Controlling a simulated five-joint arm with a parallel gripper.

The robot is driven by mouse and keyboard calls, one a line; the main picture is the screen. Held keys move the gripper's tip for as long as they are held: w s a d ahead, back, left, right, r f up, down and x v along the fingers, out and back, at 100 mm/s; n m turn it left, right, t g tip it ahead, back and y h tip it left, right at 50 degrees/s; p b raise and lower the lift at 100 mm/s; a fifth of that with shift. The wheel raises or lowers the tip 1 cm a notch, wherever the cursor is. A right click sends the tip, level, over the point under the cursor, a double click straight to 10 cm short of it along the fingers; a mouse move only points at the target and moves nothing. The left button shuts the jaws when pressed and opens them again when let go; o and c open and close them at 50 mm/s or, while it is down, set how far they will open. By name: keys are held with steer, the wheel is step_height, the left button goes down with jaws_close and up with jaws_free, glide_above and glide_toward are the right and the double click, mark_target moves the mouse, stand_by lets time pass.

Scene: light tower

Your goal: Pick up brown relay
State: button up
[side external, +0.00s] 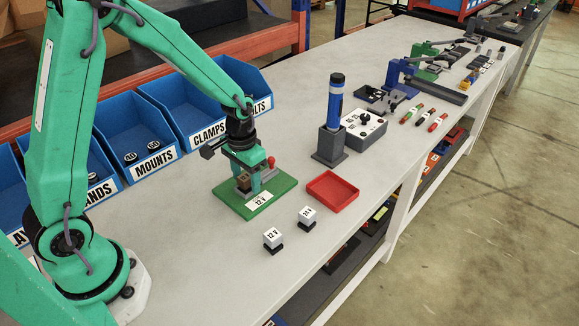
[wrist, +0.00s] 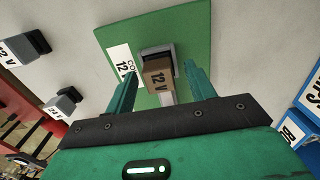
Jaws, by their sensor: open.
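In the side external view the relay (side external: 243,181) shows partly behind my gripper's fingers. My gripper (wrist: 163,85) is open, with one green finger on each side of the relay and a visible gap to each. In the side external view my gripper (side external: 254,178) is low over the green board (side external: 277,186), pointing down. Whether the fingertips reach down to the relay's full depth is hard to tell.
Blue bins (side external: 140,127) line the back.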

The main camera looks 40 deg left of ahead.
mark_target(246, 176)
steer(key=c, duration=1.1)
steer(key=shift+o, duration=0.2)
steer(key=shift+r, duration=0.15)
steer(key=shift+r, duration=0.85)
step_height(246, 176, up, 2)
steer(key=shift+r, duration=0.2)
steer(key=s+d+r, duration=0.5)
steer(key=d+r, duration=0.1)
steer(key=d, duration=0.4)
steer(key=shift+s+r, duration=0.35)
steer(key=shift+d, duration=0.1)
